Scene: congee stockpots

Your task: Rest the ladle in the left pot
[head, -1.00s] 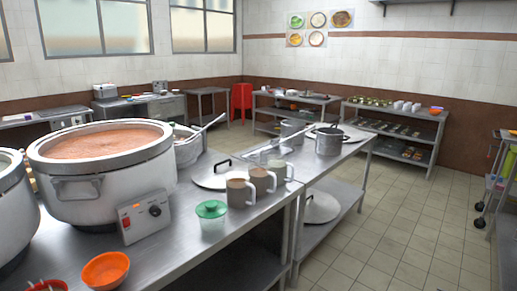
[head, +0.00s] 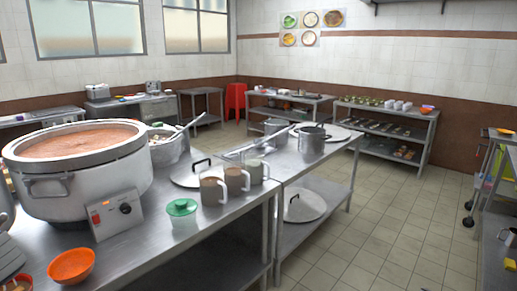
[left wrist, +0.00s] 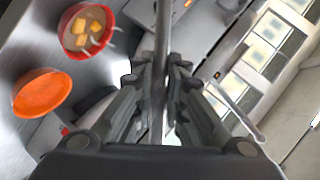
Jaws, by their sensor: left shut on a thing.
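In the left wrist view my left gripper (left wrist: 160,78) is shut on a thin grey rod, the ladle's handle (left wrist: 162,35). The ladle's bowl end is not seen. In the head view neither gripper can be made out; a grey part at the lower left edge seems to be my left arm. A large white pot (head: 105,182) full of reddish-brown congee stands on the steel counter, with a control box at its front. A sliver of another pale pot (head: 4,212) shows at the left edge; its opening is out of view.
An orange bowl (head: 71,266) and a red bowl (left wrist: 86,32) with orange pieces are near the counter's front. A green-lidded tub (head: 183,218), several mugs (head: 214,190), a pot lid (head: 192,174) and a smaller pot (head: 168,148) with a long handle leaning out stand to the right.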

